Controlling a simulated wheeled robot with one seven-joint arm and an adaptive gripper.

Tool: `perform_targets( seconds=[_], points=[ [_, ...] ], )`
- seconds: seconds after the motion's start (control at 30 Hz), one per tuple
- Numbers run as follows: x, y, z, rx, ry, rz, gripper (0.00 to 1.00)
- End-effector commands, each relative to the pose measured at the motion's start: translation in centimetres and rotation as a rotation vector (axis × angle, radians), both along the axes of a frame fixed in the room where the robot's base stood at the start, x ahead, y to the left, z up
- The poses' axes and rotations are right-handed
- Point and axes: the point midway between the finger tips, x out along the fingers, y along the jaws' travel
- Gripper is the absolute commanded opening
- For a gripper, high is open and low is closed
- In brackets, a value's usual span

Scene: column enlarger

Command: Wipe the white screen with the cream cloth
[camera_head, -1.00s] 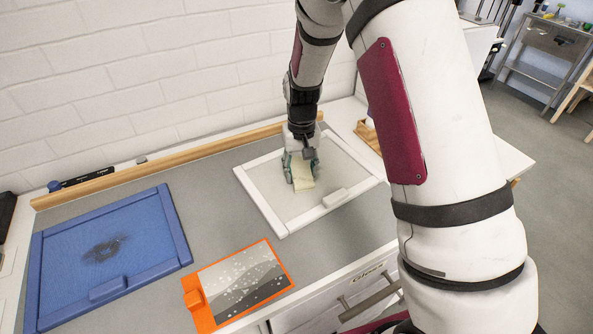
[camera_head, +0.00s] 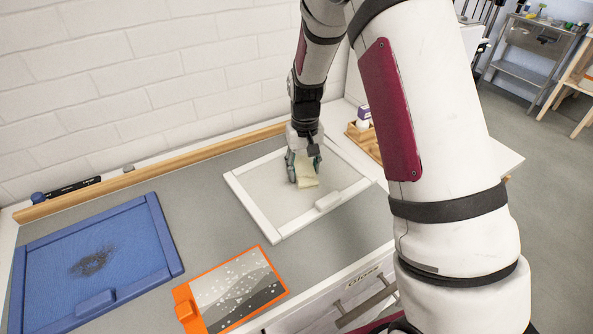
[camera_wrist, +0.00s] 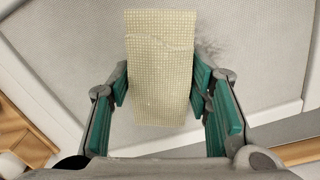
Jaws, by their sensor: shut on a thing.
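The white screen (camera_head: 256,221) lies flat on the worktop, a pale mesh in a white frame with a small white handle on its front right side. My gripper (camera_head: 305,168) is over the screen, pointing down, shut on the cream cloth (camera_head: 308,182). In the wrist view the cream cloth (camera_wrist: 160,65) sits between the green finger pads of my gripper (camera_wrist: 160,90). A grey smudge shows on the white screen (camera_wrist: 265,55) beside the cloth's upper right. The head view does not settle whether the cloth touches the mesh.
A blue screen (camera_head: 50,255) with a dark smudge lies at the left. An orange-framed picture screen (camera_head: 240,290) lies near the front edge. A wooden rail (camera_head: 160,172) runs along the back by the wall. A wooden tray (camera_head: 362,135) stands behind at the right.

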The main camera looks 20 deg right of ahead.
Motion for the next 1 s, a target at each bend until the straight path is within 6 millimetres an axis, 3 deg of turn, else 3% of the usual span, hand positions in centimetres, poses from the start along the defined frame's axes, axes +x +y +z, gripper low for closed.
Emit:
perform_targets(
  seconds=[0.2,0.77,1.0],
  points=[
    [0.4,-1.2,0.0,0.0,0.0,-0.001,0.23],
    [0.4,-1.4,0.0,0.0,0.0,-0.001,0.23],
    [1.0,-3.1,-0.1,0.0,-0.001,-0.003,0.23]
  ],
)
